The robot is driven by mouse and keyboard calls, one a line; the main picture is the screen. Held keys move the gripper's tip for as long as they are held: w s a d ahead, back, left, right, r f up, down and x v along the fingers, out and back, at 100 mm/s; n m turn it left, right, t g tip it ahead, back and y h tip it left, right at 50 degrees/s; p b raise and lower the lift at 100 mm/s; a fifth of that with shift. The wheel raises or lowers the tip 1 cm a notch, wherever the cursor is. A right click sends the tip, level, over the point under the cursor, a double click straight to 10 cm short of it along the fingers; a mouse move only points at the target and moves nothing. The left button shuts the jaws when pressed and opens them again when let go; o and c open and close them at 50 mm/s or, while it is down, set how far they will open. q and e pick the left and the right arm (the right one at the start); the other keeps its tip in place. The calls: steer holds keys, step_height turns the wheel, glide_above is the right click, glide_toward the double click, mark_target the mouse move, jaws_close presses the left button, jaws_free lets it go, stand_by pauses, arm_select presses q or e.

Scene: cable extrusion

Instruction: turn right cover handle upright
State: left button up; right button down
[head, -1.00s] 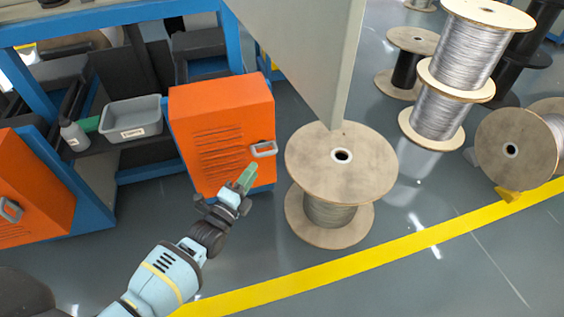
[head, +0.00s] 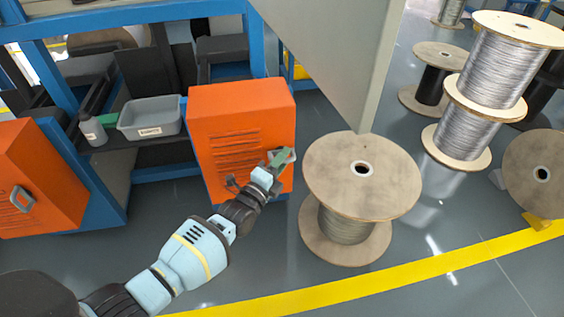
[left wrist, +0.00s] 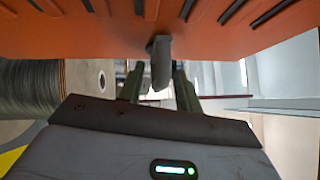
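The right orange cover (head: 243,130) is shut on its blue-framed machine. Its grey handle (head: 290,155) is at the right side of the cover's front, partly hidden by my left gripper (head: 278,160). In the left wrist view the handle (left wrist: 160,62) sticks out from the orange panel, between the two fingers of my left gripper (left wrist: 158,85). The fingers are apart, with a gap visible on the handle's left side; contact on its right side is hard to tell. My right gripper is not in view.
A large wooden spool (head: 361,190) stands close to the right of the cover. A grey panel (head: 335,50) hangs above it. A grey bin (head: 150,118) and a bottle (head: 93,130) are on the shelf at left. Another orange cover (head: 35,180) is at far left.

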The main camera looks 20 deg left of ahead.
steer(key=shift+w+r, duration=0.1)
arm_select(q)
jaws_close()
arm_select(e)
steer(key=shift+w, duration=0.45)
